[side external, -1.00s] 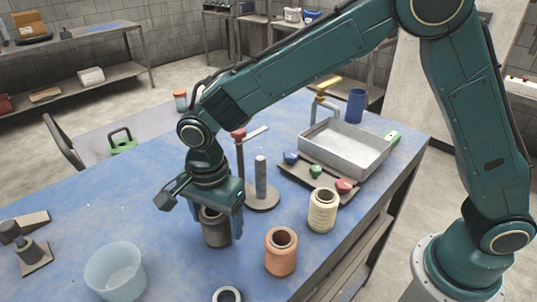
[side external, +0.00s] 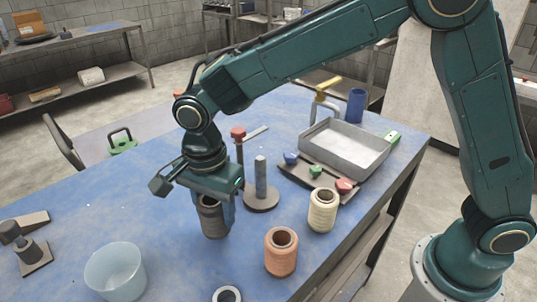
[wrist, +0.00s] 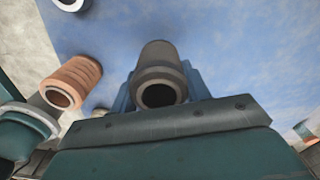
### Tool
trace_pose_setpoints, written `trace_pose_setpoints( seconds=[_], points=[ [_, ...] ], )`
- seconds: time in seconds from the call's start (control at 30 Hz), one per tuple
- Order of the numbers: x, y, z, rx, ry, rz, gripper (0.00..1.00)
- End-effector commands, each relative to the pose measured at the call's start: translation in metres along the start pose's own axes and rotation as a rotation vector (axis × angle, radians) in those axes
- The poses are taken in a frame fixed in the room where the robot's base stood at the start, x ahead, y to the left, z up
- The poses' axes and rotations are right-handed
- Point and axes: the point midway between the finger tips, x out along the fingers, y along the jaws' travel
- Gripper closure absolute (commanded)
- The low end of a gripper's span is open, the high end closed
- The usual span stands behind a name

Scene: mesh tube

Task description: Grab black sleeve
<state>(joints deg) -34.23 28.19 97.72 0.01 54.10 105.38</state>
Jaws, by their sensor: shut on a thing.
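The black sleeve (side external: 212,222) is a dark grey hollow tube. It stands upright or nearly so at the middle of the blue table in the side view. My gripper (side external: 214,204) is above it with the fingers down around its sides, shut on it. In the wrist view the sleeve (wrist: 160,75) sits between the fingers, with its open end facing the camera. Whether its bottom touches the table is hard to tell.
An orange sleeve (side external: 281,252) and a cream sleeve (side external: 323,211) stand to the right. A post on a round base (side external: 261,190) is just behind. A translucent bucket (side external: 115,272) is front left. A grey tray (side external: 345,147) sits at the back right. Bare table lies to the left.

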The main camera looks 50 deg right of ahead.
Motion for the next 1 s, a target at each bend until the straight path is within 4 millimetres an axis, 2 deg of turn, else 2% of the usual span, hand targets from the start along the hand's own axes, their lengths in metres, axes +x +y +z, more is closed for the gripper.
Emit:
trace_pose_setpoints(
  seconds=[0.6, 0.8, 1.0],
  points=[
    [-0.128, -0.001, 0.000, 0.000, -0.002, -0.005, 0.78],
    [-0.156, -0.001, 0.000, 0.000, -0.001, -0.003, 0.78],
    [-0.169, 0.000, 0.000, 0.000, -0.001, -0.002, 0.78]
  ],
)
